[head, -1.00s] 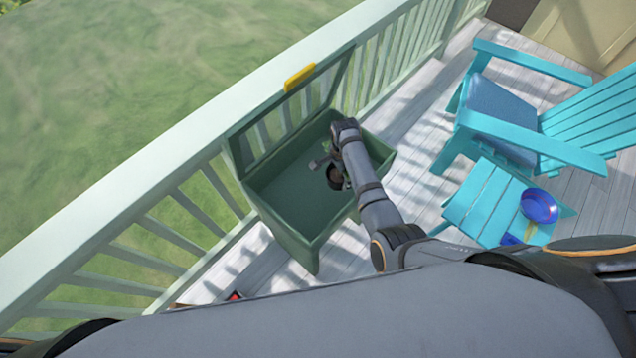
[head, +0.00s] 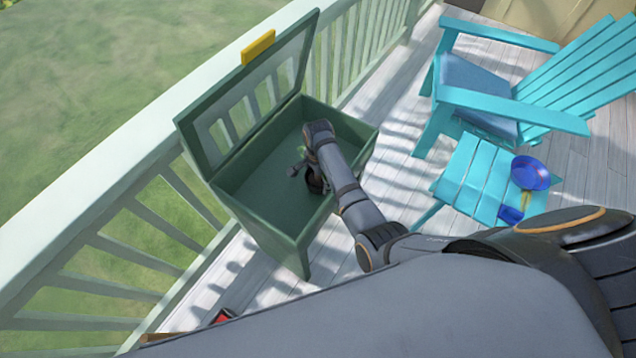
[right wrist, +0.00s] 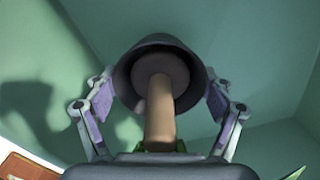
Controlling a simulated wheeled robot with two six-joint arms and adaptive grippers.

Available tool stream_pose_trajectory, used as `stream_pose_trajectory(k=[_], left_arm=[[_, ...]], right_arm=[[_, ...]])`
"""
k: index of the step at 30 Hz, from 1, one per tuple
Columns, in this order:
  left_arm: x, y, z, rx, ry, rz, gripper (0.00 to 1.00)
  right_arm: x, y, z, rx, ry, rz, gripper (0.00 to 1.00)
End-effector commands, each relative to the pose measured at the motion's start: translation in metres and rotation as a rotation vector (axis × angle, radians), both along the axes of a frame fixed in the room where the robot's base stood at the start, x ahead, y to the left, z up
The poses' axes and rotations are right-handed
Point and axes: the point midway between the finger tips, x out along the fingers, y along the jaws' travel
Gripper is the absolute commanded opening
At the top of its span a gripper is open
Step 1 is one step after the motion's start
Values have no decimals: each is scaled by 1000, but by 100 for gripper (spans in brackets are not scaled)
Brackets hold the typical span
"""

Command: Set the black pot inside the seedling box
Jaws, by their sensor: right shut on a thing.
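The seedling box (head: 268,238) is a green open box by the railing, its lid with see-through panes raised and a yellow piece on the lid's edge. My right gripper (head: 309,172) reaches over its near wall and is inside the box's outline. It is shut on the black pot (head: 315,186), partly hidden by my arm. In the right wrist view the pot (right wrist: 160,43) sits between both fingers (right wrist: 160,88), with a brown stem-like shape in its mouth and green box walls around. I cannot tell whether the pot touches the box floor. My left gripper is not in view.
A turquoise chair (head: 515,110) and a small turquoise table (head: 470,175) with a blue bowl (head: 531,172) stand to the right. A pale railing (head: 90,235) runs behind the box. A red object (head: 223,315) lies on the deck near the bottom.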

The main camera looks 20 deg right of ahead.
Motion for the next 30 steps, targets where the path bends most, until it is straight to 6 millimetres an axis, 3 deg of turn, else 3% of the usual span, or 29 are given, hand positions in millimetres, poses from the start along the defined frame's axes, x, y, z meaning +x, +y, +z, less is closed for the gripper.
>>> stream_pose_trajectory(k=[1,11,12,16,30], left_arm=[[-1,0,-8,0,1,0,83],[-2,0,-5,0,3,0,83],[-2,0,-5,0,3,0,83],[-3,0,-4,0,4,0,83],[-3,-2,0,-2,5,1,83]], right_arm=[[1,0,-7,1,-2,0,47],[1,0,-5,1,-2,0,47],[0,0,-6,0,-1,0,85],[0,0,-5,0,-1,0,100],[0,0,2,0,0,0,100]])
